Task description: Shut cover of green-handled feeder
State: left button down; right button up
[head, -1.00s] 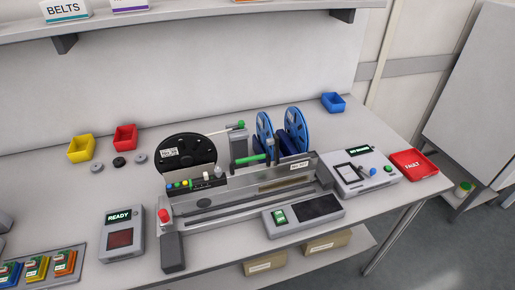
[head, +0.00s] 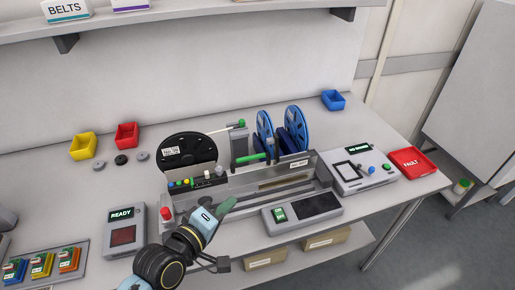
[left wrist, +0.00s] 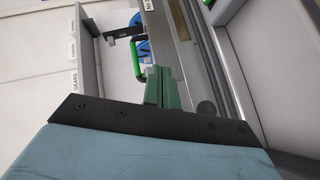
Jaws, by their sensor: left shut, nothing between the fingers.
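The feeder with the green handle (head: 252,159) stands at the back of the grey machine bed, next to blue reels (head: 296,133). A grey upright part (head: 239,145) rises beside the handle, with a green knob (head: 241,124) at its top. I cannot tell clearly which part is the cover or how far open it is.
A black reel (head: 186,149) stands left of the feeder. A grey keypad box (head: 302,209) lies in front, and a READY box (head: 123,230) at left. A device with a screen (head: 352,172) and a red FAULT tray (head: 413,163) are at right.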

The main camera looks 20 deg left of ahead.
pick_arm(q)
notch_tip(320, 180, up, 6)
jog(key=w+a+n+t, duration=0.2)
jog(key=n+t, duration=0.2)
jog(key=n, duration=0.1)
jog(key=d+f+p+x, duration=0.1)
jog(key=d+x, duration=0.1)
jog(key=x, duration=1)
jog(key=shift+d+y, duration=0.3)
jog(key=shift+d, duration=0.05)
jog(key=shift+w, duration=0.15)
jog(key=shift+r+g+p, duration=0.15)
jog(key=shift+g+p, duration=0.15)
jog(key=shift+p, duration=0.05)
